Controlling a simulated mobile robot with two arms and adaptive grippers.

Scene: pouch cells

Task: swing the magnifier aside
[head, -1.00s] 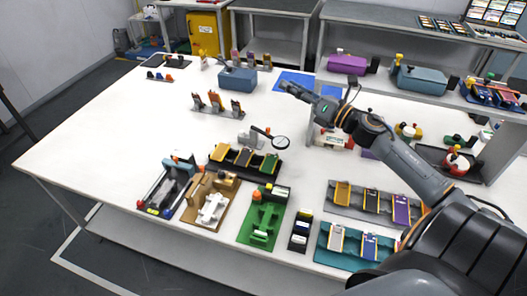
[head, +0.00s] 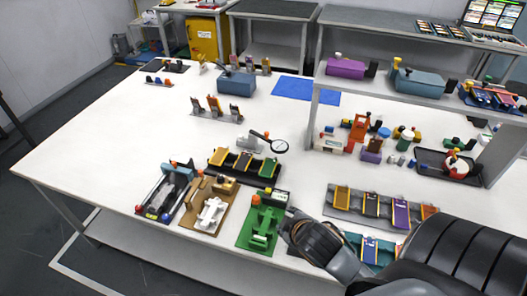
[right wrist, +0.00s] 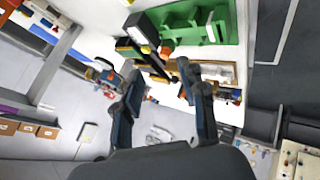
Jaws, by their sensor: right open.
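The magnifier (head: 280,146) is a round pale lens with a dark rim on a short dark arm, in the middle of the table in the head view. Its arm has an orange-red spot and reaches right from a small grey base (head: 247,143). The lens stands behind the right end of a black rack with yellow, dark and green slots (head: 216,156). My right gripper (right wrist: 160,70) is open and empty in the right wrist view. In the head view my right arm is at the front right, away from the magnifier, and its fingers do not show. My left gripper is not in view.
A green fixture (head: 258,240), a brown fixture (head: 196,216) and a dark rail fixture (head: 164,200) line the front edge. A blue mat (head: 305,91) lies behind the magnifier. A grey shelf (head: 401,94) stands at right. The left of the table is clear.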

